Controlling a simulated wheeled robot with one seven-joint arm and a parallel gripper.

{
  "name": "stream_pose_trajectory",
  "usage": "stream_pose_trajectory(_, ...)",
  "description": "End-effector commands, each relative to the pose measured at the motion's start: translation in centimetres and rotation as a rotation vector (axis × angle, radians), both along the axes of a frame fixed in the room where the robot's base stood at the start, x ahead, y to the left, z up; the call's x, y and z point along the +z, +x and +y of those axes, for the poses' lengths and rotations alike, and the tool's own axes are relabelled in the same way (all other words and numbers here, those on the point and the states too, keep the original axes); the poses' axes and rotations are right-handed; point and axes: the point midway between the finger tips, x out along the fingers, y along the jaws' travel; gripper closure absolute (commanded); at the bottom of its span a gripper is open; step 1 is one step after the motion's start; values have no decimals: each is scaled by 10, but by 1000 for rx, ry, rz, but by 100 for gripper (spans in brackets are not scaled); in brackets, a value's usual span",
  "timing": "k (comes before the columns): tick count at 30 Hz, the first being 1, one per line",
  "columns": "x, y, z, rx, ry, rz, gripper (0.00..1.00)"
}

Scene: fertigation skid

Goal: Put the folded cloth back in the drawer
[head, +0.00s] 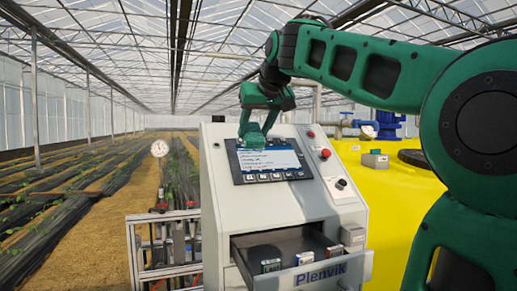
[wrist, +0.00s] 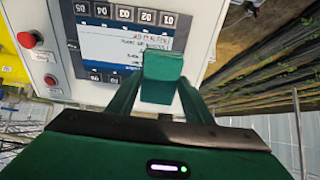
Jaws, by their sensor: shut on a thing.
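My gripper (head: 257,132) is in front of the sloping screen panel, above the drawer. In the wrist view its two green fingers (wrist: 162,92) close on a small green block-like piece, which I take to be the folded cloth (wrist: 162,66). Its colour is close to that of the fingers, so its edges are hard to separate. The drawer (head: 322,272) is pulled open at the bottom of the grey cabinet, with "Plenvik" on its front. Small items lie inside along its front. The drawer does not show in the wrist view.
The grey cabinet (head: 218,190) carries a screen (head: 290,160), red buttons (head: 325,153) and a black knob (head: 341,184). A yellow tank (head: 395,205) stands at right. A metal frame with pipework (head: 165,240) stands at left. Open space lies above the drawer.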

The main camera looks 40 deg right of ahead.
Motion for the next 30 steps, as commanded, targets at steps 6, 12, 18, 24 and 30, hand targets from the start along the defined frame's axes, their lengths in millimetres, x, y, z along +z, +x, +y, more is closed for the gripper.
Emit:
stream_pose_trajectory(6, 4, -14, 4, -1, 0, -2, 72)
stream_pose_trajectory(12, 8, -33, 9, -1, 0, -2, 72)
stream_pose_trajectory(18, 11, -52, 15, 1, -1, -2, 72)
stream_pose_trajectory(24, 16, -72, 21, 0, -1, -2, 72)
stream_pose_trajectory(30, 19, -91, 26, -1, 0, -1, 72)
